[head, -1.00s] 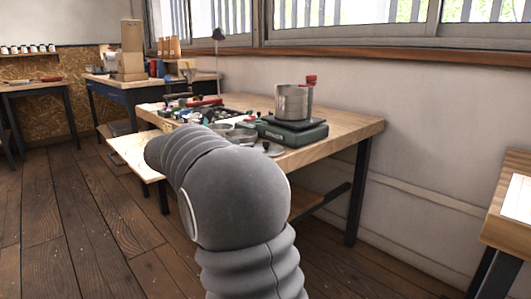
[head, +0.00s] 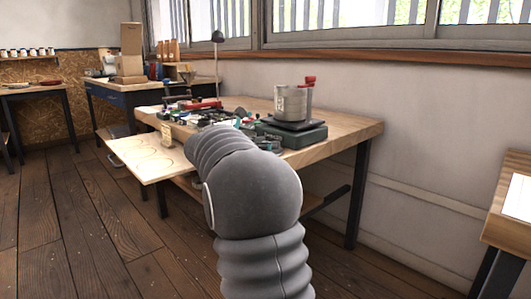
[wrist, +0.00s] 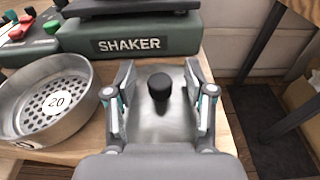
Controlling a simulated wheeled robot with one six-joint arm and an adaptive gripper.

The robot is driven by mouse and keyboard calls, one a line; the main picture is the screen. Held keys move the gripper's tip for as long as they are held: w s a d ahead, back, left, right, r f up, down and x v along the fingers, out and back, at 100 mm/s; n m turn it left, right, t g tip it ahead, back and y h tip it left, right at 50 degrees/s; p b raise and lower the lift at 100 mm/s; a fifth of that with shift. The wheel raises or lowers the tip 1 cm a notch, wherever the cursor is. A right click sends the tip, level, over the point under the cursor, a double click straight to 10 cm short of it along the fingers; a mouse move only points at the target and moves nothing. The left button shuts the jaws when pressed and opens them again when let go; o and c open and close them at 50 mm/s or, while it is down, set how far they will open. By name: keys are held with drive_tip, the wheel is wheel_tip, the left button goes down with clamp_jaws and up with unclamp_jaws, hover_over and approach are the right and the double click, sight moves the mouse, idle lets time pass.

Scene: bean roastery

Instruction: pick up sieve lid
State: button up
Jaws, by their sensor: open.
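The sieve lid (wrist: 158,125) is a shiny metal disc with a black knob (wrist: 160,86), lying on the wooden bench near its edge in the wrist view. My gripper (wrist: 161,76) is open, with one finger on each side of the knob in the picture. Neither finger seems to touch the knob; how high they are above the lid is hard to tell. The lid's outer edge is partly hidden by my fingers and gripper body. In the head view my arm hides the lid and the gripper.
A round sieve marked 20 (wrist: 80,118) stands close left of my gripper. The green shaker base (wrist: 170,42) is just behind the lid; a metal pot (head: 291,103) stands on it in the head view. The bench edge (wrist: 236,150) is close on the right.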

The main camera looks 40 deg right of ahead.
clamp_jaws()
